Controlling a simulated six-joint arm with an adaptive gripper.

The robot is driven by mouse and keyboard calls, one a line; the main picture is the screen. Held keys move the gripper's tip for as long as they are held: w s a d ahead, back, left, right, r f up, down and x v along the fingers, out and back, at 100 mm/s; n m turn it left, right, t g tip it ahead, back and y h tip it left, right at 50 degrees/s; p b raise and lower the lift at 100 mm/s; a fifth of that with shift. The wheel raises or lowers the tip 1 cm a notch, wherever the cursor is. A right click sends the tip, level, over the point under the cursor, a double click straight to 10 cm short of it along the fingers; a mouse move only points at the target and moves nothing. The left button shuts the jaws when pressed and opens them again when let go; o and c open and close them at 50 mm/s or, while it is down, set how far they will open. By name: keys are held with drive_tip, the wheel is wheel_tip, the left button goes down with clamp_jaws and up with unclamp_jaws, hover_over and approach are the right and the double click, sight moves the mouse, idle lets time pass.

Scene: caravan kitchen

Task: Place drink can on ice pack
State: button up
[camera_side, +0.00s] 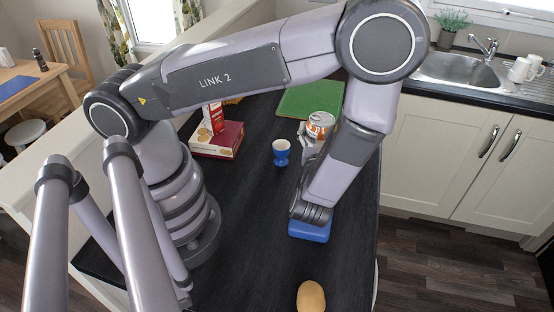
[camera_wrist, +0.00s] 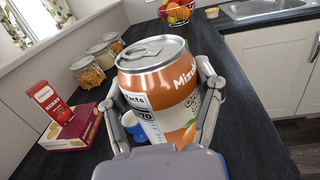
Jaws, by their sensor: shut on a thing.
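The drink can (camera_side: 320,121) is orange and white with a silver top and stands roughly upright. My gripper (camera_side: 312,134) is shut on it. In the wrist view the can (camera_wrist: 160,85) sits between the two fingers of my gripper (camera_wrist: 160,95), one on each side. The ice pack (camera_side: 318,236) is a flat blue block on the dark counter, nearer the side camera than the can. My wrist hides part of the ice pack from above. The can is apart from the ice pack. Whether the can touches the counter cannot be told.
A blue egg cup (camera_side: 281,150) stands left of the can. A dark red box (camera_side: 218,142) and a red carton (camera_side: 214,118) are farther left. A green board (camera_side: 305,97) lies behind the can. A tan oval item (camera_side: 311,297) lies at the front. Glass jars (camera_wrist: 87,73) stand behind.

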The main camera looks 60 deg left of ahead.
drive_tip(key=shift+s+d+f, duration=0.1)
drive_tip(key=shift+d+f, duration=0.25)
drive_tip(key=shift+d, duration=0.25)
drive_tip(key=shift+s+d+f, duration=0.1)
drive_tip(key=shift+d+f, duration=0.2)
drive_tip(key=shift+d, duration=0.25)
wheel_tip(320, 180, down, 3)
drive_tip(key=shift+r, duration=0.15)
drive_tip(key=shift+f, duration=2.1)
drive_tip(key=o, duration=1.2)
drive_tip(key=shift+f, duration=0.15)
drive_tip(key=shift+o, duration=0.2)
